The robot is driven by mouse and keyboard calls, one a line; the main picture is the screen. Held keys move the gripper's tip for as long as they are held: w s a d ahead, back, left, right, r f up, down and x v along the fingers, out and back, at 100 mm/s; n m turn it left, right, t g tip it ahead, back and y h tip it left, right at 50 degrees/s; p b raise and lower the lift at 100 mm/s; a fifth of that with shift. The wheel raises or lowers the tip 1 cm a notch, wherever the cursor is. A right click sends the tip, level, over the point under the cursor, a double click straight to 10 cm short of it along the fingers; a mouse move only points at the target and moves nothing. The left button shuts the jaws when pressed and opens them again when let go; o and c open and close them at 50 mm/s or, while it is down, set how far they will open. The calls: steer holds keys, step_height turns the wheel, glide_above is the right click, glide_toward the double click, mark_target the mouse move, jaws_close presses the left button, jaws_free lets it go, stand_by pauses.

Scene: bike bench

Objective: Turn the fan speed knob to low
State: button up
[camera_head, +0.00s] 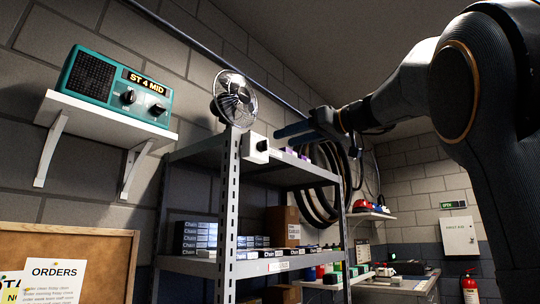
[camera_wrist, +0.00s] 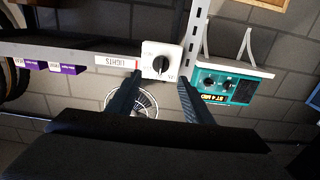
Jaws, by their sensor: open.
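A white control box (camera_head: 250,141) with a black knob is fixed at the front corner of the metal shelf, just below the fan (camera_head: 235,99). The wrist view is upside down and shows the box face (camera_wrist: 149,49) and its round black knob (camera_wrist: 161,64). Small marks around the knob are too small to read surely. My gripper (camera_head: 279,136) is open and empty just right of the box. In the wrist view its two fingertips (camera_wrist: 160,77) lie either side of the knob, apparently short of it. The fan shows partly behind the fingers.
A label reading LIGHTS (camera_wrist: 116,61) is on the shelf edge beside the box. A teal radio (camera_head: 98,90) with two knobs sits on a white wall shelf (camera_head: 90,114). Purple boxes (camera_wrist: 65,69) stand on the metal shelf (camera_head: 200,152). Open air lies before the box.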

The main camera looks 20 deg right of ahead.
mark_target(267, 143)
steer(key=shift+p+x, duration=1.1)
steer(key=shift+x, duration=2.7)
steer(key=shift+r, duration=0.15)
steer(key=c, duration=1)
